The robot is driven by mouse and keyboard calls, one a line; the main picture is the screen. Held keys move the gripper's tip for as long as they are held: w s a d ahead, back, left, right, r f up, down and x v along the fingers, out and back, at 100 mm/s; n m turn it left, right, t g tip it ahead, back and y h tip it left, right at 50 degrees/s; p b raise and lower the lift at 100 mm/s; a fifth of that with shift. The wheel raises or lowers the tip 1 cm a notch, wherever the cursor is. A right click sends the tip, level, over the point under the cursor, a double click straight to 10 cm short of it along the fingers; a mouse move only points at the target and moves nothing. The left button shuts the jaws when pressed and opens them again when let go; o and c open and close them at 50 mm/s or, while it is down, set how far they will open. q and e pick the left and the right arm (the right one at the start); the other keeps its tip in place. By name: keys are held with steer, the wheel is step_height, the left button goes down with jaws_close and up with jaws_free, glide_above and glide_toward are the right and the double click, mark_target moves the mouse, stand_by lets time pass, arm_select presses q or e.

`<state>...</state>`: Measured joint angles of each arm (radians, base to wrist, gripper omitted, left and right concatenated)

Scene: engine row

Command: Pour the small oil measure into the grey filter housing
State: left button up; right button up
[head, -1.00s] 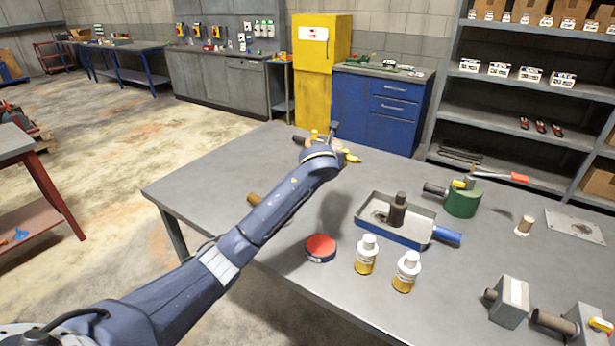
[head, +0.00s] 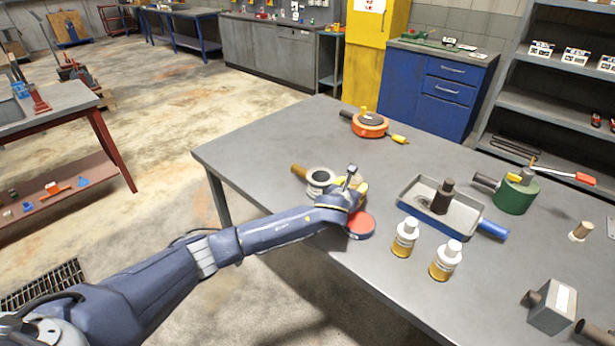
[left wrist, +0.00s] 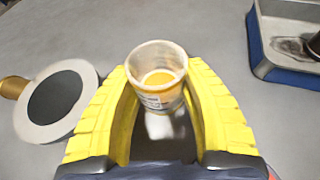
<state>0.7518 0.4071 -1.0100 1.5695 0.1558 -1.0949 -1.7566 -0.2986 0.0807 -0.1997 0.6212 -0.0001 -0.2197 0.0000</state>
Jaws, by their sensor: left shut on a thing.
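My left gripper (head: 356,187) is above the near left part of the table, beside a red-topped round tin (head: 360,226). In the left wrist view its yellow fingers (left wrist: 160,105) are shut on the small oil measure (left wrist: 158,77), an open, pale, labelled cup with amber oil in it. The measure cannot be made out in the head view. A round pale grey housing (head: 319,180) with a dark top and a brass stub stands just left of the gripper; it also shows in the left wrist view (left wrist: 32,131). My right gripper is out of view.
Two white-capped amber bottles (head: 405,238) (head: 446,260) and a blue-sided tray (head: 409,205) with a dark cylinder are to the right. The left table corner is clear.

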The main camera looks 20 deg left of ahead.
arm_select(q)
steer(key=shift+d+r, duration=0.15)
steer(key=shift+d, duration=0.1)
steer(key=shift+n+h, duration=0.4)
steer(key=shift+n, duration=0.3)
steer(key=r, duration=0.2)
steer(key=a+r, duration=0.1)
steer(key=r, duration=0.2)
steer(key=shift+a, duration=0.15)
steer(key=shift+a+r+n+h, duration=0.25)
steer(key=shift+a+r+n, duration=0.1)
steer(key=shift+r, duration=0.2)
steer(key=shift+a+r+n+h, duration=0.25)
steer(key=shift+r+n, duration=0.1)
steer(key=shift+r, duration=0.15)
steer(key=shift+a+r+n+t+h, duration=0.4)
steer(key=shift+a+n, duration=0.25)
steer(key=shift+n, duration=0.15)
steer(key=shift+a+r+n+t+h, duration=0.35)
steer(key=shift+a+n, duration=0.25)
steer(key=shift+n, duration=0.2)
steer(key=shift+a+r+n+h, duration=0.1)
steer(key=shift+r+n+h, duration=0.1)
steer(key=shift+n+h, duration=0.1)
steer(key=shift+f+n+t+h, duration=0.25)
steer(key=shift+f+n+h, duration=0.15)
steer(key=shift+n, duration=0.3)
steer(key=shift+r+n+t, duration=0.3)
steer(key=shift+n, duration=0.4)
